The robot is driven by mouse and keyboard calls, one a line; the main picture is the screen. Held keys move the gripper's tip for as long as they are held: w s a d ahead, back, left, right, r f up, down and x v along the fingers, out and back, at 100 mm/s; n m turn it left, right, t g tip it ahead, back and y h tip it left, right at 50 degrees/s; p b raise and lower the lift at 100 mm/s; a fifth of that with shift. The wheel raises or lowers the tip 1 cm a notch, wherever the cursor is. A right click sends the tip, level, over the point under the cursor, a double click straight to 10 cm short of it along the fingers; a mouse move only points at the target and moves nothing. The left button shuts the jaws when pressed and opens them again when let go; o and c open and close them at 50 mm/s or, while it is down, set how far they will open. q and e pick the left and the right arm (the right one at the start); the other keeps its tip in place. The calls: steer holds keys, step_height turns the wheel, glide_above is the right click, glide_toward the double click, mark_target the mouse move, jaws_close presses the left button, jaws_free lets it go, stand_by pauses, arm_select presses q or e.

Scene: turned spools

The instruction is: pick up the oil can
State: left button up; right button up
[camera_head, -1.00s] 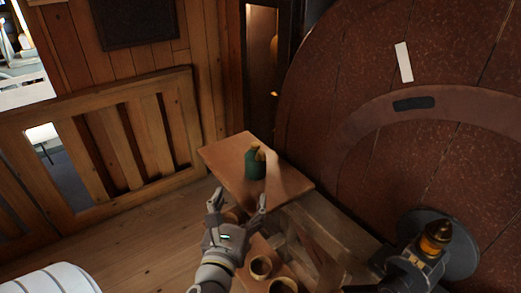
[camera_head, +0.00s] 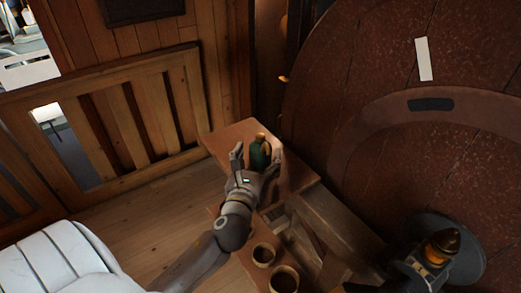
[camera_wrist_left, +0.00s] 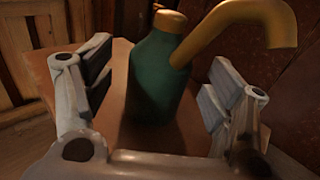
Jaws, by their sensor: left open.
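The oil can (camera_head: 259,153) is a green bottle with a brass cap and a curved brass spout. It stands upright on the small wooden table (camera_head: 218,137). My left gripper (camera_head: 257,160) is open at the near side of the can. In the left wrist view the oil can (camera_wrist_left: 158,78) stands between the two spread fingers (camera_wrist_left: 155,88), with a gap on each side; its spout bends to the right. Its base is partly hidden behind the gripper in the head view. My right gripper is not in view.
Two cup-like pots (camera_head: 264,255) stand on a lower board near my left forearm. A large reddish-brown round wall (camera_head: 390,150) rises close on the right. A dark device with an amber top (camera_head: 440,246) is at lower right. A slatted wooden panel (camera_head: 110,130) is at left.

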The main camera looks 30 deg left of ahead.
arm_select(q)
steer(key=shift+w+a+r, duration=0.15)
steer(key=shift+w+a, duration=0.05)
steer(key=shift+w, duration=0.45)
steer(key=shift+w+a, duration=0.2)
steer(key=shift+w, duration=0.35)
steer(key=shift+s, duration=0.1)
steer(key=c, duration=1.1)
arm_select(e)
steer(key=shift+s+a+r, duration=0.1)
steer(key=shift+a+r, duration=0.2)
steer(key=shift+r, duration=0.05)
